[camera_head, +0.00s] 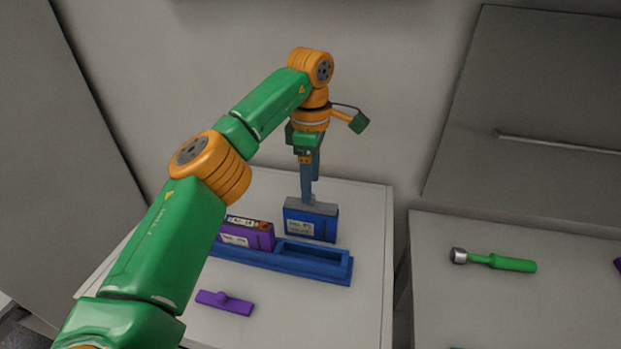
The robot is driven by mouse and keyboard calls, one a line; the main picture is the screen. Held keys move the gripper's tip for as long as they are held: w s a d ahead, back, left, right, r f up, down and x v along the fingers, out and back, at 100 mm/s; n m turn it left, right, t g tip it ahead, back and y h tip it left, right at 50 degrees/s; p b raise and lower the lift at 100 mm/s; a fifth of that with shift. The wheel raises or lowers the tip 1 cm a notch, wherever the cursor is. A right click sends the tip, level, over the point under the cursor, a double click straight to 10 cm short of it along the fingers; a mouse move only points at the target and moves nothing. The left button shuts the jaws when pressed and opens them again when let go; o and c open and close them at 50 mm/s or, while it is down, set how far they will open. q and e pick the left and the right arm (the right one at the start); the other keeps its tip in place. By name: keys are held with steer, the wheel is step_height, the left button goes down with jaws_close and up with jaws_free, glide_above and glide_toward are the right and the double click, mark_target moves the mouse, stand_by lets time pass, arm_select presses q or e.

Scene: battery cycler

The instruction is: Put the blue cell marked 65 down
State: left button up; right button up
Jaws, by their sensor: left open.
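A blue cell (311,220) with a grey top and a white label stands upright on the light table, just behind the blue tray (318,262). The number on its label is too small to read. My left gripper (307,197) points down right above the cell's top, its fingers open. Whether the fingertips touch the cell I cannot tell. My right gripper is not in the view.
A purple cell (250,235) sits in the tray's left part, partly hidden by my left arm; the slot to its right is empty. A purple bar with a knob (225,302) lies in front. A green-handled tool (494,260) lies on the right-hand surface, across a gap.

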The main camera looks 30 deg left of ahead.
mark_target(313, 216)
arm_select(q)
steer(key=shift+h, duration=0.7)
steer(key=f, duration=0.1)
steer(key=f+b, duration=0.1)
steer(key=f, duration=0.2)
steer(key=shift+s+b, duration=0.25)
steer(key=shift+b, duration=0.1)
steer(key=shift+a+f+p, duration=0.1)
steer(key=shift+f+p, duration=0.25)
steer(key=f+p, duration=0.2)
steer(key=f, duration=0.1)
steer(key=f+p, duration=0.1)
steer(key=f, duration=0.1)
steer(key=shift+w+d+f, duration=0.2)
steer(key=shift+w+d, duration=0.05)
steer(key=shift+w, duration=0.1)
steer(key=shift+f, duration=0.3)
jaws_close()
steer(key=shift+w, duration=0.1)
